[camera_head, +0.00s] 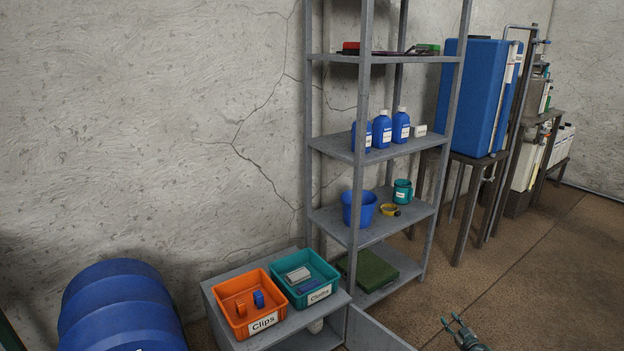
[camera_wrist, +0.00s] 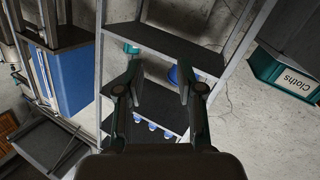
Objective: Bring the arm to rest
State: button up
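My gripper (camera_head: 452,324) shows at the bottom right of the head view, in front of the shelf and over the brown floor. In the wrist view my gripper (camera_wrist: 159,78) has its two fingers spread apart with nothing between them. It is open and empty, apart from the shelf and every container. Most of my arm is outside the head view.
A grey metal shelf (camera_head: 346,218) holds blue bottles (camera_head: 382,130), a blue bucket (camera_head: 359,209) and a teal mug (camera_head: 402,191). Orange Clips bin (camera_head: 237,322) and teal Cloths bin (camera_head: 326,273) stand on a low cabinet (camera_head: 339,299). Floor (camera_head: 545,270) at right is clear.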

jog(key=s+a+r+m+g+h, duration=0.1)
jog(key=a+r+m+g+h, duration=0.25)
jog(key=a, duration=0.35)
jog(key=s+a+r+m+g+h, duration=0.1)
jog(key=a+r+m+g+h, duration=0.1)
jog(key=a+r+h, duration=0.3)
jog(key=s+a+g+y, duration=0.3)
jog(key=s+a+g, duration=0.3)
jog(key=s+a, duration=0.95)
jog(key=s+a+g+y, duration=0.45)
jog(key=s+a, duration=0.85)
jog(key=a, duration=0.5)
jog(key=s+f+g, duration=0.3)
jog(key=s+f, duration=0.3)
jog(key=s, duration=0.5)
jog(key=s+f+g, duration=0.3)
jog(key=s+f, duration=0.2)
jog(key=s, duration=0.5)
jog(key=s+f+g, duration=0.3)
jog(key=s+f, duration=0.3)
jog(key=s, duration=0.5)
notch_tip(320, 180, up, 16)
jog(key=w+t+p, duration=0.1)
jog(key=w+p, duration=0.1)
jog(key=p, duration=1.5)
jog(key=shift+w+f+n+h, duration=0.25)
jog(key=shift+w+n+h, duration=0.1)
jog(key=shift+w+h, duration=0.05)
